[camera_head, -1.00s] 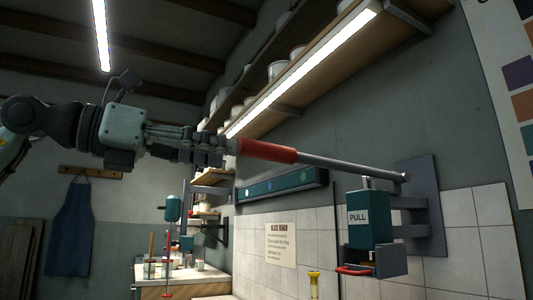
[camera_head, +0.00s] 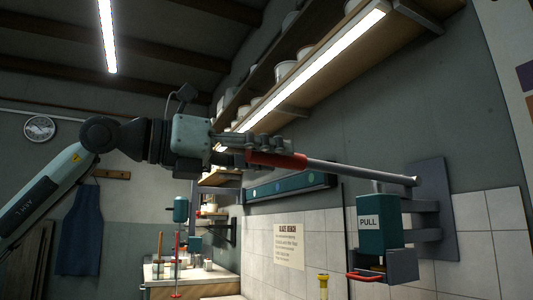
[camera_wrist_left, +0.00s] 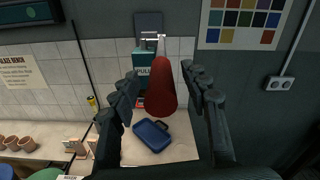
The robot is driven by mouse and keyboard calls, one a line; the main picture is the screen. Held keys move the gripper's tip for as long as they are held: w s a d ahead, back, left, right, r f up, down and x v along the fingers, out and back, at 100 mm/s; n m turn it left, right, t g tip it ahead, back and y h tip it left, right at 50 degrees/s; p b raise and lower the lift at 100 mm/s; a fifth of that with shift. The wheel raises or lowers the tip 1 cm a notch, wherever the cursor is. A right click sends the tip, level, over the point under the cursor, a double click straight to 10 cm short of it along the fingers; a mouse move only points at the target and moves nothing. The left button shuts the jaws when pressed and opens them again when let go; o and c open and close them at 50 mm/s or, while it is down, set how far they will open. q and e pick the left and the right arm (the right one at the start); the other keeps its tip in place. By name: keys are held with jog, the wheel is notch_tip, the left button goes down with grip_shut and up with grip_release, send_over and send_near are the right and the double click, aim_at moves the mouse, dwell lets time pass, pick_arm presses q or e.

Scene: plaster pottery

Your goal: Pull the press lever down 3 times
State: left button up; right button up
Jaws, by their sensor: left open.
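The press lever is a grey rod with a red grip (camera_head: 277,161), reaching out left from the wall-mounted press (camera_head: 380,224), a teal block marked PULL. The lever sits raised, sloping slightly down toward its wall pivot in the head view. My left gripper (camera_head: 262,148) is at the outer end of the red grip. In the left wrist view, the red grip (camera_wrist_left: 166,92) lies between the spread fingers of the left gripper (camera_wrist_left: 160,78), which is open. I cannot tell whether a finger touches it. My right gripper is not in view.
A lit shelf (camera_head: 330,70) with pots runs above the lever. A workbench (camera_head: 190,274) stands at the lower left of the head view. A blue tray (camera_wrist_left: 151,135) shows below the press in the left wrist view. The air below the lever looks clear.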

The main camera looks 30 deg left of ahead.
pick_arm(q)
grip_shut()
jog(key=shift+f, duration=0.15)
dwell(0.4)
